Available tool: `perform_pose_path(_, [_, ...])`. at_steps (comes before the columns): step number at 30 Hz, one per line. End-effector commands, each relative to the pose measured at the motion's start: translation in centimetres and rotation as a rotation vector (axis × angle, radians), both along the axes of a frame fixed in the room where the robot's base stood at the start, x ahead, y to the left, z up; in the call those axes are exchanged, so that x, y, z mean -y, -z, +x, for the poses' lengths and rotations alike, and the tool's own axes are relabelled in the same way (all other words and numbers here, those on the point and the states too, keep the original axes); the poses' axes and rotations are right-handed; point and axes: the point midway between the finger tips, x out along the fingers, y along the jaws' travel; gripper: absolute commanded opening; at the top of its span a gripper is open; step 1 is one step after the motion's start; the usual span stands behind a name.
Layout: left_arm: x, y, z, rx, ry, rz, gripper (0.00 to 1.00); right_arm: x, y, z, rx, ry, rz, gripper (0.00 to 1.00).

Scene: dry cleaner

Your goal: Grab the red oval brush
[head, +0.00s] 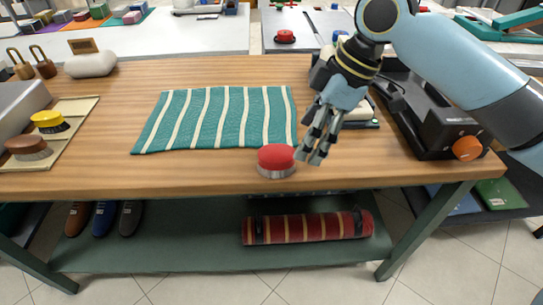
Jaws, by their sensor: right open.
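The red oval brush (277,161) sits on the wooden table (200,179) near its front edge, its red back up and pale bristles down. It lies just below the lower right corner of the teal striped cloth (220,118). My right gripper (312,158) hangs just to the right of the brush, fingers pointing down. It is open and empty, and I cannot tell whether a finger touches the brush. My left gripper is not in view.
A tray (75,108) at the left holds a yellow brush (48,121) and a brown brush (27,147). A black machine with an orange knob (467,148) stands at the right. Another red brush (285,37) is on a table behind. The table's front middle is clear.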

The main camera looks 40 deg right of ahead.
Motion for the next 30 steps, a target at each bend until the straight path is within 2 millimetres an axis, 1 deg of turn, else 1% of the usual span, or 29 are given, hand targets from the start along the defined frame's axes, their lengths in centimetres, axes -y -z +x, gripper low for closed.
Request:
perform_pose_path(1, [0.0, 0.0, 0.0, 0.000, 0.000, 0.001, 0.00, 0.5, -1.2, 0.7, 0.010, -0.046, 0.000, 0.79])
perform_pose_path(3, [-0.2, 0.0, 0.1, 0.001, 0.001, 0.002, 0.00, 0.8, -2.3, 1.2, 0.016, -0.101, 0.009, 0.79])
perform_pose_path(5, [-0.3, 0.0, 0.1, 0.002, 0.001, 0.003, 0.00, 0.7, -2.5, 1.4, 0.019, -0.127, 0.014, 0.79])
perform_pose_path(7, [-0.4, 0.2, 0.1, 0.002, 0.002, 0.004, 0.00, 0.3, -1.8, 1.7, 0.019, -0.136, 0.019, 0.79])
perform_pose_path(12, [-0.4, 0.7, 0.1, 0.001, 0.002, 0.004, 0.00, -0.7, 0.9, 2.3, 0.018, -0.135, 0.021, 0.79])
perform_pose_path(15, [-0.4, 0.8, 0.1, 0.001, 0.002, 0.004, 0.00, -1.0, 1.9, 2.5, 0.018, -0.134, 0.019, 0.79])
perform_pose_path(20, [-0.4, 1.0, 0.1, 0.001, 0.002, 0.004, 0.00, -1.7, 2.9, 3.1, 0.019, -0.133, 0.020, 0.79])
perform_pose_path(24, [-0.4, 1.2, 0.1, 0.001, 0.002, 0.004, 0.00, -3.1, 4.5, 4.3, 0.019, -0.133, 0.022, 0.79])
perform_pose_path(27, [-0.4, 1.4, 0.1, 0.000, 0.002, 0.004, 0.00, -3.4, 5.9, 4.5, 0.018, -0.133, 0.019, 0.79])
perform_pose_path(30, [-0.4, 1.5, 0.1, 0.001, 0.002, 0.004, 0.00, -3.6, 6.5, 4.6, 0.018, -0.135, 0.016, 0.79])
